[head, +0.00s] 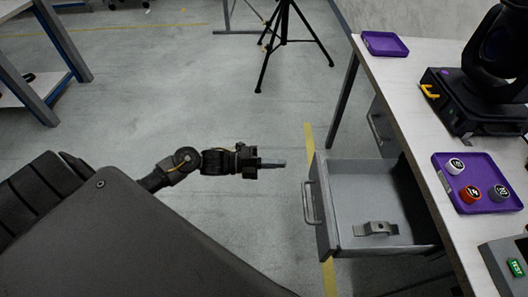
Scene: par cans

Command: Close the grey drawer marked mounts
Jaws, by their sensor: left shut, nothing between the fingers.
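The grey drawer (330,245) is pulled out from under the table on the right. Its front panel with a bar handle (308,203) faces left, and a metal bracket (375,229) lies inside. No marking can be read on it from here. My left gripper (284,164) is shut and empty, pointing right, a little left of the drawer's far front corner and apart from it. My right gripper is not in view.
The table (408,123) bears a purple tray (480,172) with small cans, an empty purple tray (384,44) and a black stage light (480,85). Another drawer handle (374,128) shows farther back. A black tripod (283,30) stands behind. The floor left of the drawer is clear.

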